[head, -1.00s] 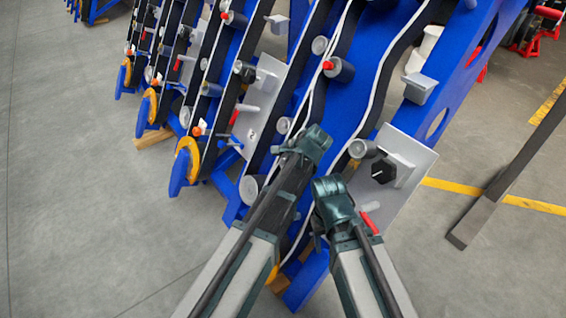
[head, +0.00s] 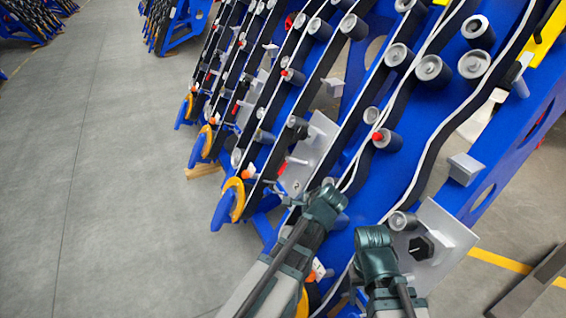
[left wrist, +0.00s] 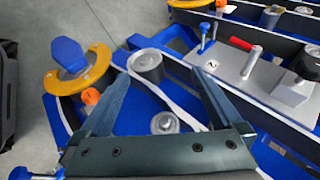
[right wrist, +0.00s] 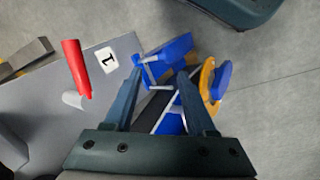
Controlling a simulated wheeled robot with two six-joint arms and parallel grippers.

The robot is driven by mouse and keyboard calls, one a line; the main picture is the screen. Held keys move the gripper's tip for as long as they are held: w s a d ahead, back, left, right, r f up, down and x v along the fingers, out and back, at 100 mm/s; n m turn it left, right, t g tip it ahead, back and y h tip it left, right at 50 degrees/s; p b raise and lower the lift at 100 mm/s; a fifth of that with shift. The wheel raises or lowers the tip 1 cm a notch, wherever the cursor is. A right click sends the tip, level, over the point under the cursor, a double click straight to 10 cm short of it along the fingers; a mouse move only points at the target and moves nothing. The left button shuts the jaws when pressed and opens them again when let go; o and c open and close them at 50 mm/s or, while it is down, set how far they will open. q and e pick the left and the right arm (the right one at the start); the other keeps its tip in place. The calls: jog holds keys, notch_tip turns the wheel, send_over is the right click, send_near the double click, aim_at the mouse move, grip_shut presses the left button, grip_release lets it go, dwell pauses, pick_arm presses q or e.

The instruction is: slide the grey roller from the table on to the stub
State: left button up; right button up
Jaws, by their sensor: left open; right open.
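Several grey rollers sit on the blue chassis, among them one (head: 387,139) with a red tip. In the left wrist view a grey roller (left wrist: 146,65) stands on the blue frame beyond my fingers, and a round grey piece with a small centre nub (left wrist: 165,122) sits between them. I cannot tell whether that piece is the stub. No loose roller on a table can be made out. My left gripper (head: 328,200) is open and empty above the chassis's lower end; its fingers show in the left wrist view (left wrist: 158,76). My right gripper (head: 373,241) is open and empty beside it.
A grey plate (head: 440,240) with a black knob stands right of my right gripper. A red handle (right wrist: 76,68) is on a plate marked 1. An orange-yellow wheel (head: 229,202) is at the lower left. Clear grey floor (head: 110,200) lies left.

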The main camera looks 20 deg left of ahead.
pick_arm(q)
jog(key=s+a+r+m+y+p, duration=0.1)
jog(key=a+r+m+p, duration=0.1)
jog(key=r+p, duration=0.4)
jog(key=s+a+r+m+y+p, duration=0.1)
jog(key=s+r+m+y+p, duration=0.1)
jog(key=r+m+p, duration=0.2)
notch_tip(320, 180, up, 8)
jog(key=p, duration=0.3)
jog(key=shift+a, duration=0.4)
jog(key=s+d+f+n+g+h, duration=0.2)
jog(key=s+d+f+n+h, duration=0.2)
jog(key=s+d+n, duration=0.3)
jog(key=s+d+f+n+g+h, duration=0.3)
jog(key=s+d+f+n, duration=0.1)
jog(key=s+d+n, duration=0.35)
notch_tip(320, 180, up, 13)
jog(key=n+p, duration=0.1)
jog(key=p, duration=1.2)
jog(key=shift+s+d, duration=0.15)
jog(key=shift+s, duration=0.2)
jog(key=shift+f, duration=0.1)
